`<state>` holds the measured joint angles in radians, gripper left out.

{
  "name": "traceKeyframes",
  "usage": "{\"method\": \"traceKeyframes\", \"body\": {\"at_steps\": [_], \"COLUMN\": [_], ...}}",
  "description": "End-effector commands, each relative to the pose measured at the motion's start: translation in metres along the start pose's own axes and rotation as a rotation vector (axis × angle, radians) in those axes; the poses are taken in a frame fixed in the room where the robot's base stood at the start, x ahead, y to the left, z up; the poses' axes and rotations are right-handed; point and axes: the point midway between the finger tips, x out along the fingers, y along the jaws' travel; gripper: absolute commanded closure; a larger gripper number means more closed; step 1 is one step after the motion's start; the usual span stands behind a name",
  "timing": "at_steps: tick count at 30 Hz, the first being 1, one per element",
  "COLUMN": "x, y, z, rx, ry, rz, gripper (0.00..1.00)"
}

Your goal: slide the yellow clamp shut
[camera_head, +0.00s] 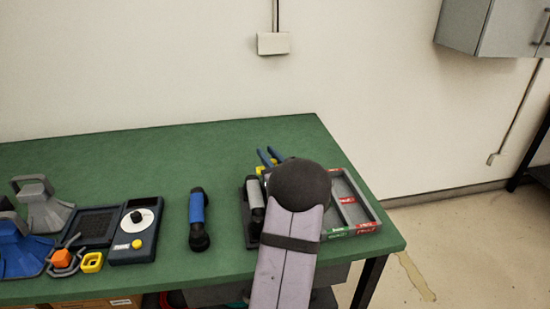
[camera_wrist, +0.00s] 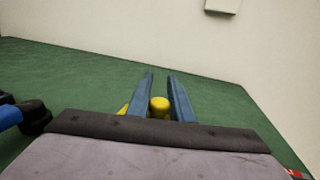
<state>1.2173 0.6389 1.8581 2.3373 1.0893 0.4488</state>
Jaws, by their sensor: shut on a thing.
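The yellow clamp (camera_wrist: 159,104) shows in the wrist view as a rounded yellow knob between my two blue fingers. Another yellow patch (camera_wrist: 123,109) shows just left of the left finger; I cannot tell whether it is part of the same clamp. My gripper (camera_wrist: 160,75) is shut on the yellow knob, low over the green table. In the head view my gripper (camera_head: 267,153) is at the table's back right, with a bit of yellow (camera_head: 260,169) beside it. My arm hides most of the clamp, so its slide position cannot be seen.
A grey divided tray (camera_head: 370,212) is right of my arm. The table's back middle is clear.

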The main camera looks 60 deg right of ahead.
Motion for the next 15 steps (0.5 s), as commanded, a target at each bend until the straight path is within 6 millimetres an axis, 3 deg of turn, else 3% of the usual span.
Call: {"method": "traceKeyframes", "body": {"at_steps": [1, 6, 15], "x": [0.003, 0.007, 0.008], "y": [0.011, 0.027, 0.031], "z": [-0.004, -0.002, 0.0], "rx": [-0.002, -0.002, -0.001], "ry": [-0.003, -0.003, 0.0], "rz": [0.005, 0.003, 0.006], "gripper": [1.0, 1.0, 1.0]}}
